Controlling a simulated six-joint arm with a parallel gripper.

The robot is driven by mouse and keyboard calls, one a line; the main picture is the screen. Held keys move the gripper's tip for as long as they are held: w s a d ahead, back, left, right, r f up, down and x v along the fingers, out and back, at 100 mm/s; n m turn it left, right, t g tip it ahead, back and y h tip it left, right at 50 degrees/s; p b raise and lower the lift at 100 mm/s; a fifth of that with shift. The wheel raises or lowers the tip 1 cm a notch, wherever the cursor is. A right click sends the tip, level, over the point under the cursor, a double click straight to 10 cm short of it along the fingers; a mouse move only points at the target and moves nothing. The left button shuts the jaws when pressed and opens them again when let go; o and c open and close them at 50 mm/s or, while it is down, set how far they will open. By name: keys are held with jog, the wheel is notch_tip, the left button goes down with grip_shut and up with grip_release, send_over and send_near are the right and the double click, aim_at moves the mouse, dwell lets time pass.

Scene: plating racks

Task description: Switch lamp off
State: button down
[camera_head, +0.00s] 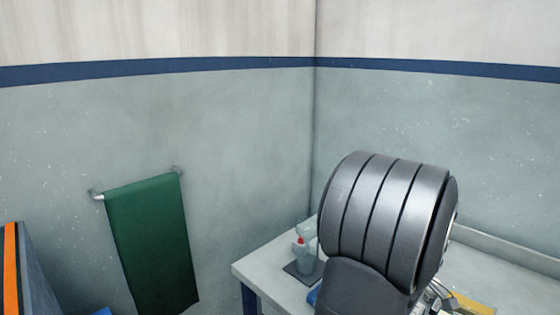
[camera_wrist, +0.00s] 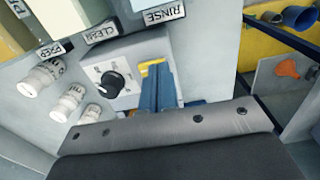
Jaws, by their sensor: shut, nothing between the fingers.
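A light grey box with a round black knob (camera_wrist: 110,83) shows in the wrist view, with small marks around the knob that are too blurred to read. No lamp is clearly seen in either view. My gripper (camera_wrist: 158,75) is shut and empty; its blue fingers are just right of the knob in the picture, apart from it. Part of the box behind the fingers is hidden. In the head view my dark arm covers much of the bench, and the gripper is not seen there.
Several white labelled jars (camera_wrist: 68,103) stand left of the box. A RINSE sign (camera_wrist: 164,14) and a CLEAN sign (camera_wrist: 102,31) are above it. An orange funnel (camera_wrist: 289,68) is at right. A bottle (camera_head: 304,258) stands on the bench (camera_head: 262,268); a green towel (camera_head: 152,245) hangs on the wall.

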jog(key=shift+r, duration=3.4)
jog(key=shift+f, duration=3.55)
jog(key=shift+r, duration=0.15)
jog(key=w+d+r, duration=0.1)
jog(key=r, duration=0.7)
jog(key=w+d+r+g+y, duration=0.1)
jog(key=w+d+r, duration=0.1)
jog(key=r, duration=0.6)
jog(key=shift+w+d+r+g+y, duration=0.2)
jog(key=shift+w+r+g+y, duration=0.05)
jog(key=shift+r+g+y, duration=0.1)
